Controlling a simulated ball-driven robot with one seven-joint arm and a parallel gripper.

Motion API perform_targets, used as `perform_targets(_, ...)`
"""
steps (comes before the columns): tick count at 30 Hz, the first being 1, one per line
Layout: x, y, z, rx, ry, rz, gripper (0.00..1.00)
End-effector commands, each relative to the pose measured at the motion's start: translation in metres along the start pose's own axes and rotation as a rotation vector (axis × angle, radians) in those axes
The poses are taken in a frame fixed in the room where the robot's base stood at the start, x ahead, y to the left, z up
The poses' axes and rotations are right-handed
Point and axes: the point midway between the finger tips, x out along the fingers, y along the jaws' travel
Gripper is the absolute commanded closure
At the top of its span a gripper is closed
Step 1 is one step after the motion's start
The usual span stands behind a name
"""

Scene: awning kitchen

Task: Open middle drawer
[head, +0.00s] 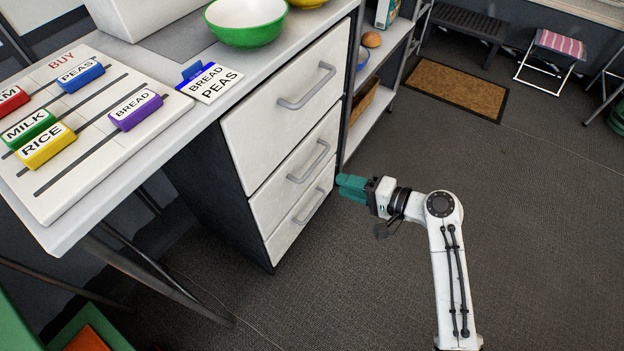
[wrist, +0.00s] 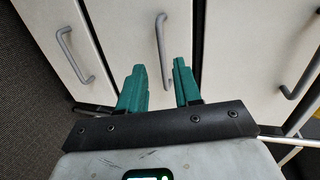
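The middle drawer (head: 290,165) is shut, a white front between the top and bottom drawers of the cabinet. Its grey bar handle (head: 309,163) shows in the head view; in the wrist view the middle handle (wrist: 162,50) stands upright in the picture. My gripper (head: 351,187), with green fingers, is in front of the drawers, to the right of the handle in the head view. In the wrist view my gripper (wrist: 160,68) is open and empty, its fingertips to either side of the handle's line. I cannot tell whether they touch anything.
The top drawer (head: 270,110) and bottom drawer (head: 285,230) are shut, each with a bar handle. A counter with a green bowl (head: 246,22) and a shopping board (head: 75,130) is above. Open shelves (head: 375,95) stand beside the cabinet.

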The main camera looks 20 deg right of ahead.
Motion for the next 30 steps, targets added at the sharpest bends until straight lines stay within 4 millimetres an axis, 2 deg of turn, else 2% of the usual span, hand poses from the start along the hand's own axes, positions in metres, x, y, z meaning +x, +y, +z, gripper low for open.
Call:
perform_targets(1,0.005,0.01,-0.005,0.018,0.01,-0.023,0.67)
perform_targets(7,0.011,0.009,-0.012,0.053,0.025,-0.066,0.67)
perform_targets(11,0.023,0.007,-0.012,0.054,0.024,-0.067,0.67)
perform_targets(21,0.083,0.004,-0.013,0.052,0.023,-0.067,0.67)
perform_targets(27,0.108,0.003,-0.014,0.053,0.023,-0.065,0.67)
perform_targets(30,0.114,0.001,-0.015,0.053,0.025,-0.065,0.67)
